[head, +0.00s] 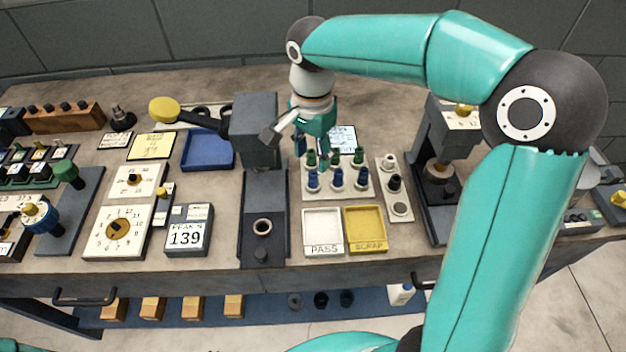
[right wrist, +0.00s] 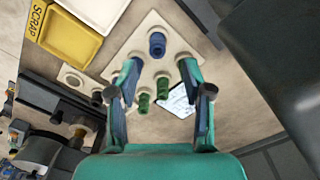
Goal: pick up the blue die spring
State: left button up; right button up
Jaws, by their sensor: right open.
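Several blue die springs stand upright on a pale rack (head: 350,194); the middle blue spring (head: 337,178) is in its front row. Green springs (head: 358,156) stand in the row behind. In the right wrist view one blue spring (right wrist: 157,45) shows clearly beyond the fingertips, with green springs (right wrist: 162,87) between the fingers; other springs are partly hidden by the fingers. My right gripper (head: 311,152) is open and empty, pointing down over the rack's back left part; its fingers also show in the right wrist view (right wrist: 160,72). My left gripper is out of view.
A white PASS tray (head: 322,227) and a yellow SCRAP tray (head: 366,228) lie in front of the rack. A narrow plate (head: 393,170) stands to its right. Grey presses (head: 254,130) flank the rack, one on the left and one (head: 440,135) on the right.

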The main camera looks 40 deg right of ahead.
aim_at(313, 173)
jog(key=shift+s+f, duration=0.2)
jog(key=shift+f, duration=3.2)
grip_shut()
